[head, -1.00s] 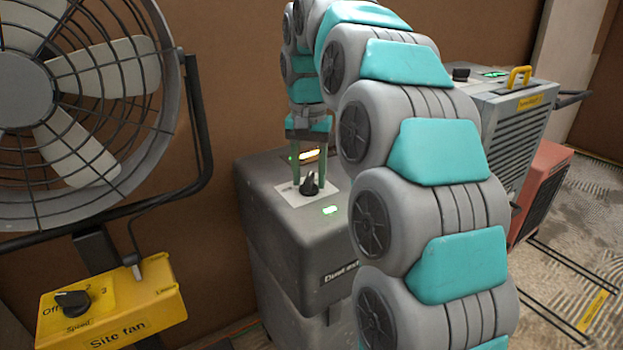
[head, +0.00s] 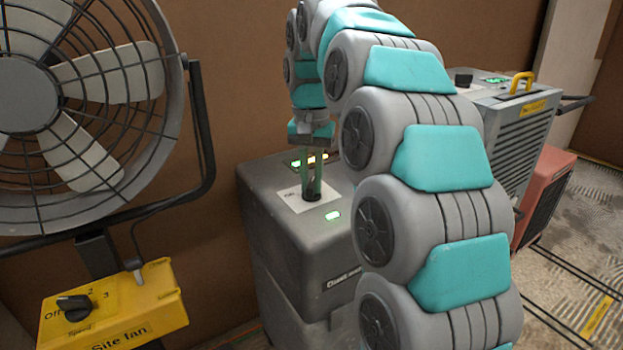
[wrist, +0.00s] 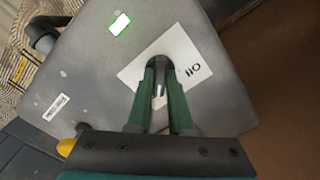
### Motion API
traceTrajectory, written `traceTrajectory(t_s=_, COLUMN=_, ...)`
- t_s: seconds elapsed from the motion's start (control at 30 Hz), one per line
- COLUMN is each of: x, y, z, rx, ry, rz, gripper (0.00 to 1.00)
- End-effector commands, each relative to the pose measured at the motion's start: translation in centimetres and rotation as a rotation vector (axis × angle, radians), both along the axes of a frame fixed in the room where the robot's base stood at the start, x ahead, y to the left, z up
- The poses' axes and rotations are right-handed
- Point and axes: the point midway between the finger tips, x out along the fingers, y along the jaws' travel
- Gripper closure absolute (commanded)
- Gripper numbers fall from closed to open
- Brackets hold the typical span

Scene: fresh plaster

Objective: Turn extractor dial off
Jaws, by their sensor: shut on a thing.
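The grey extractor (head: 290,235) stands beside the fan, with a white label plate (head: 292,203) on its top. Its small black dial (head: 312,197) sits on that plate and is mostly hidden by my fingers. My gripper (head: 312,190) points down from above, its green fingers shut on the dial. In the wrist view my gripper (wrist: 162,88) has a finger on each side of the dial (wrist: 160,92), and the word "Off" shows on the plate (wrist: 195,72) beside it. A green light (head: 333,215) glows on the extractor's top. The dial's exact pointing is hard to tell.
A black caged fan (head: 75,110) with a yellow control box (head: 110,310) and its own dial stands at left. A grey unit with a yellow handle (head: 529,80) and a red heater (head: 545,190) stand at right. A brown wall is close behind.

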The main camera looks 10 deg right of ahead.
Motion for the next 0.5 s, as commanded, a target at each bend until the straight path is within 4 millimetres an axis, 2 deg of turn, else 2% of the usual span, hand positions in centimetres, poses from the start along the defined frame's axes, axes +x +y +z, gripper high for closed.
traceTrajectory(t_s=0.27, x=0.01, y=0.00, z=0.09, rx=0.000, ry=-0.001, rz=0.058, gripper=1.00)
traceTrajectory(t_s=0.5, x=0.02, y=0.00, z=0.18, rx=0.000, ry=-0.001, rz=0.216, gripper=1.00)
